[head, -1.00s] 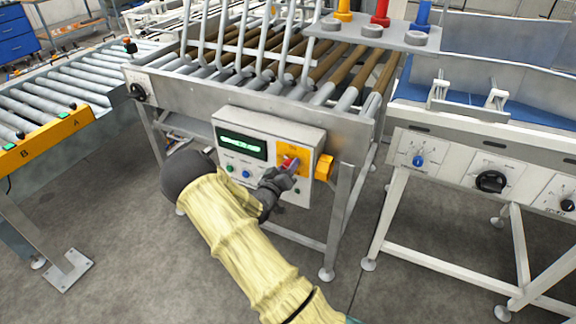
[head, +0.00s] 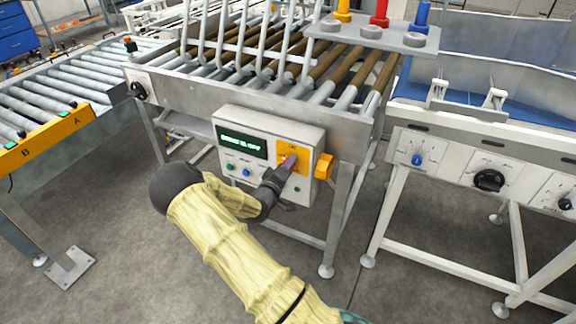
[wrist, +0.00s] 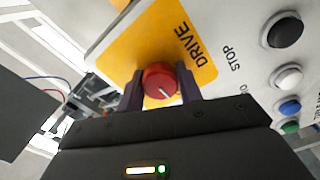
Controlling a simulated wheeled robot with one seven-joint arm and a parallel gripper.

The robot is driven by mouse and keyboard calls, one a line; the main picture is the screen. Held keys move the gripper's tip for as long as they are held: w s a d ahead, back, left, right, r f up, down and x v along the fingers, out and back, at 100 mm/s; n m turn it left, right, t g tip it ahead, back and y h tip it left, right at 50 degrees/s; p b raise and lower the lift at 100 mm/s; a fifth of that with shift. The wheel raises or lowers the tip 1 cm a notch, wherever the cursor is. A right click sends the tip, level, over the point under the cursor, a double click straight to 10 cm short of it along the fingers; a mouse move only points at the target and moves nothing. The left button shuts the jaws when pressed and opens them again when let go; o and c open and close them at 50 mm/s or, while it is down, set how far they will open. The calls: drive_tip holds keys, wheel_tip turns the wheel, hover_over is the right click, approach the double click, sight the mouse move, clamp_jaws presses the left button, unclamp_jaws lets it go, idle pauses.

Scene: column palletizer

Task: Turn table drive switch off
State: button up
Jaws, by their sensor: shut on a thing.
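The table drive switch is a red round knob (wrist: 160,80) with a white pointer line, on a yellow plate (wrist: 125,52) marked DRIVE in the wrist view. My gripper (wrist: 159,92) has one dark finger on each side of the knob and is shut on it. In the head view, my gripper (head: 284,167) reaches the yellow plate (head: 297,147) on the right side of the grey control box (head: 270,122) and mostly hides the knob. The box's green-lit display (head: 243,145) shows text too small to read surely.
Green and blue buttons (head: 246,172) sit below the display. A yellow part (head: 324,166) juts from the box's right side. The roller table frame (head: 250,92) is above the box. A side unit with a black knob (head: 490,181) stands right, a roller conveyor (head: 70,85) left.

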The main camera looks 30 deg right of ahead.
drive_tip(key=shift+a, duration=0.1)
drive_tip(key=o, duration=1)
drive_tip(key=b+v, duration=0.1)
drive_tip(key=v, duration=1.6)
drive_tip(key=shift+s+a+f, duration=0.1)
drive_tip(key=shift+s, duration=0.1)
